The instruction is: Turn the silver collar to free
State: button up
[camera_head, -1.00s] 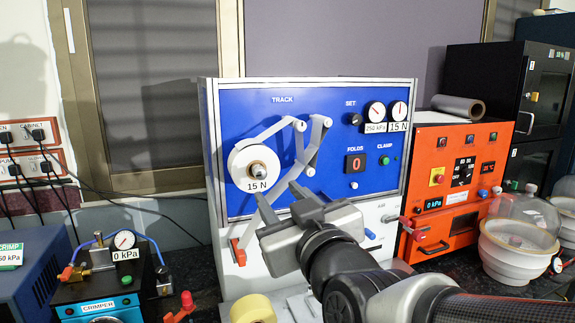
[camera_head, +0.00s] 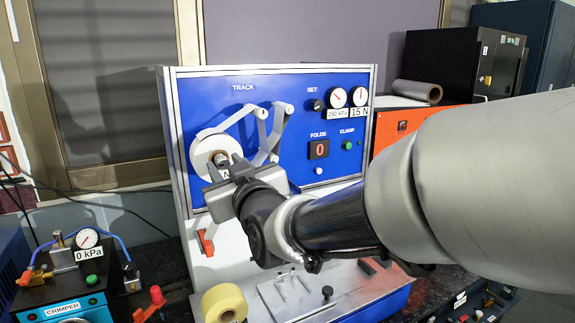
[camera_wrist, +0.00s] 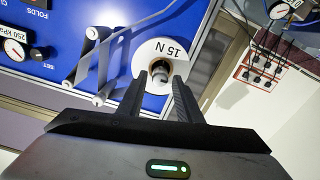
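The silver collar (camera_wrist: 160,72) sits at the hub of the white reel (camera_wrist: 147,54) marked "15 N" on the blue panel. In the wrist view my gripper (camera_wrist: 160,84) is open, its two dark fingers apart and pointing at the collar, one on each side of it in the picture. I cannot tell whether the fingers touch the collar. In the head view my gripper (camera_head: 224,173) is in front of the lower right of the reel (camera_head: 210,143) and hides part of the collar.
White web rollers and arms (camera_head: 272,128) stand out from the panel right of the reel. A red lever (camera_head: 206,243) is below it. A yellow tape roll (camera_head: 224,304) lies at the front. The crimper (camera_head: 75,290) is at the lower left.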

grip_shut()
jog(key=shift+f+m+b, duration=0.15)
jog(key=shift+m+b, duration=0.15)
jog(key=shift+b, duration=0.3)
jog(key=shift+d+f+m+b, duration=0.1)
jog(key=shift+m+b, duration=0.4)
jog(key=shift+b, duration=0.45)
jog(key=m+b, duration=0.2)
jog(key=b, duration=0.2)
jog(key=shift+f, duration=0.15)
jog(key=m+b, duration=0.4)
jog(key=b, duration=0.2)
jog(key=shift+m+b, duration=0.4)
jog(key=m+b, duration=0.4)
jog(key=shift+m+b, duration=0.3)
jog(key=shift+b, duration=0.05)
jog(key=m, duration=0.1)
jog(key=m+b, duration=0.1)
jog(key=m, duration=0.1)
jog(key=m+b, duration=0.1)
jog(key=shift+r+m, duration=0.25)
jog(key=shift+m, duration=0.15)
